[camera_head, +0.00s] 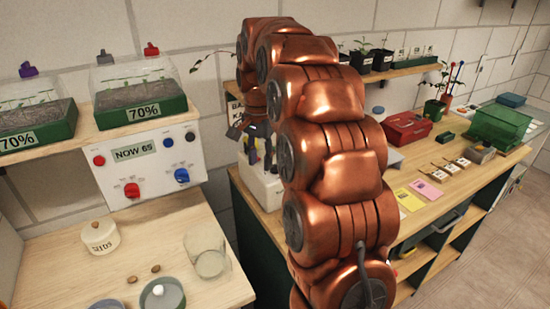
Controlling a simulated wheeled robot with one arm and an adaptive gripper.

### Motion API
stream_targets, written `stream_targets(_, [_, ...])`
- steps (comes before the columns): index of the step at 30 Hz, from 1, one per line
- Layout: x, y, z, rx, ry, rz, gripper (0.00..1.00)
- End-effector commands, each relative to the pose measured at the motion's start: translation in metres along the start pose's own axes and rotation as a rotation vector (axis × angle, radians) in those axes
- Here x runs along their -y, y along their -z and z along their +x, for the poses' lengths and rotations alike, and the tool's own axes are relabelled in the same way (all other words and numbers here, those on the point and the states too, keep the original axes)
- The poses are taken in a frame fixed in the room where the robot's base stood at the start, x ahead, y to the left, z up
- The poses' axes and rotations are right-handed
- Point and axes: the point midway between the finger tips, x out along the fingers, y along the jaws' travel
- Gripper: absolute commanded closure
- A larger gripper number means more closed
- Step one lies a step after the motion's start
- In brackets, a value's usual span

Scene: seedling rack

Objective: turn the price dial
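A white control panel (110,170) hangs under the shelf at the left, with a display (134,150) reading "NOW 65". A red dial (132,190) sits at its lower left and a blue dial (182,176) at its lower right. Small print by the dials is too small to read, so I cannot tell which is the price dial. My gripper (247,131) is to the right of the panel, apart from both dials. It is small and partly hidden by my copper arm; whether its fingers are open is unclear.
Seedling trays labelled 70% (143,110) stand on the shelf above the panel. A seeds jar (101,237) and a clear glass (208,258) stand on the bench below. A white box (260,190) is just below my gripper. Space before the panel looks clear.

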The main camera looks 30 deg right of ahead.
Motion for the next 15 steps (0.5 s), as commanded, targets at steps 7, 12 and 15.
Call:
stream_targets(7, [0.013,0.069,-0.005,-0.014,0.014,0.238,0.64])
stream_targets(12, [0.015,0.092,-0.006,-0.022,0.022,0.324,0.64])
stream_targets(15, [0.015,0.097,-0.004,-0.023,0.022,0.344,0.64])
